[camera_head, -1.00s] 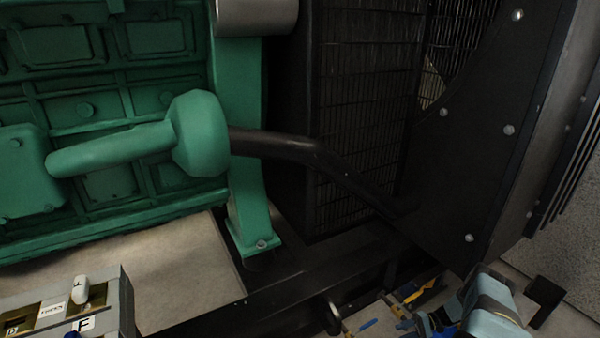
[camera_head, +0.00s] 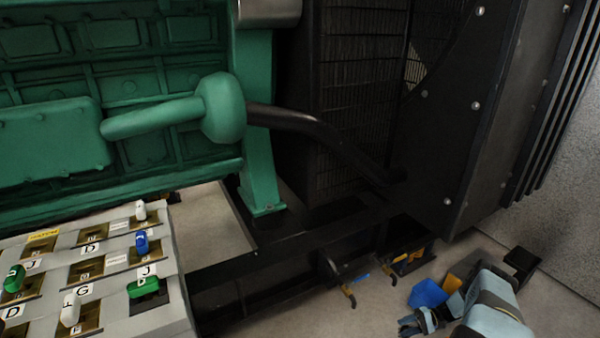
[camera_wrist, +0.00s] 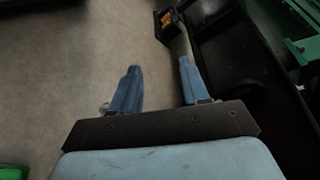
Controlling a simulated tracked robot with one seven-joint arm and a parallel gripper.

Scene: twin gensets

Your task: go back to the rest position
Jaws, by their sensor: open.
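My gripper (camera_head: 422,322) is at the lower right of the head view, low beside the genset's black base frame. In the wrist view its two blue fingers (camera_wrist: 158,90) stand wide apart with nothing between them. Bare floor and part of the black frame lie beyond the fingers. The gripper appears apart from the genset.
The green engine (camera_head: 50,150) and black radiator housing (camera_head: 460,130) fill the back. A panel (camera_head: 150,325) with lettered slots and coloured levers stands at the lower left. Floor (camera_head: 365,318) is clear below the frame.

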